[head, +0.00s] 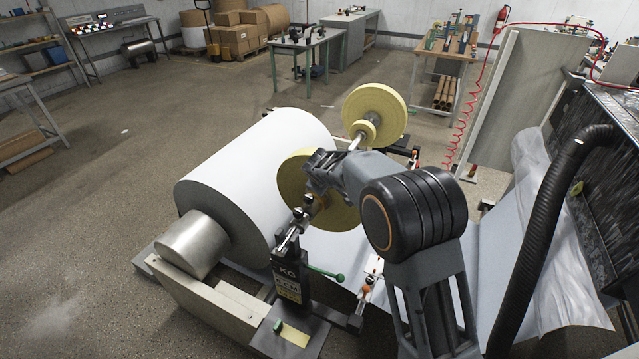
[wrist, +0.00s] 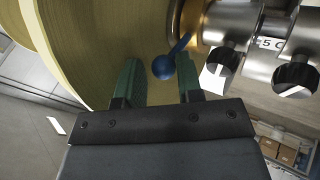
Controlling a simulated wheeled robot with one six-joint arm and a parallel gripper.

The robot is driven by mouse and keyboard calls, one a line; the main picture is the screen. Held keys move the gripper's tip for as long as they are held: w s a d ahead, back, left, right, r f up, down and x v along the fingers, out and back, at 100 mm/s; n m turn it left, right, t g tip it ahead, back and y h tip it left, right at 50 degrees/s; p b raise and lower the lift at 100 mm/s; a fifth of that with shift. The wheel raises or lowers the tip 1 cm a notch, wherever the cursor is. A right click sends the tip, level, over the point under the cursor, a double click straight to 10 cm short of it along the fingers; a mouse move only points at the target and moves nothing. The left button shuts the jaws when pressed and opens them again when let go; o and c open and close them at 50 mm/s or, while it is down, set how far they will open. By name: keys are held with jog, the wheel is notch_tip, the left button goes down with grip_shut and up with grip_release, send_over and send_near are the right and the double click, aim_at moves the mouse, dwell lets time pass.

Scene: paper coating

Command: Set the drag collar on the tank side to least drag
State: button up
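In the wrist view a short lever with a blue ball knob (wrist: 164,67) sticks out from a brass-coloured collar (wrist: 197,20) on a steel shaft, beside a yellowish roll or disc (wrist: 105,40). My gripper (wrist: 160,82) is open, its two green fingers apart. The blue ball shows between and just past the fingertips, nearer the left one; I cannot tell whether either finger touches it. In the head view my gripper (head: 316,172) is at the near yellow disc (head: 342,205), and the arm hides the lever. Which side is the tank side is unclear.
Steel clamps with black knobs (wrist: 228,53) and a partly readable label sit right of the collar. A large white paper roll (head: 255,160) lies to the left. A second yellow disc (head: 375,108) stands behind. A stand with a green handle (head: 326,273) is in front.

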jog(key=b+v, duration=0.2)
jog(key=v, duration=1.1)
jog(key=shift+s+r+b, duration=0.3)
jog(key=s+d+f+m+g, duration=0.2)
jog(key=s+f+m, duration=0.1)
jog(key=s+f, duration=0.15)
jog(key=s+d+m+g, duration=0.1)
jog(key=s+d+m, duration=0.8)
jog(key=s+d, duration=0.8)
jog(key=shift+s+d+r, duration=0.3)
jog(key=shift+s+d, duration=0.05)
jog(key=shift+s, duration=1.05)
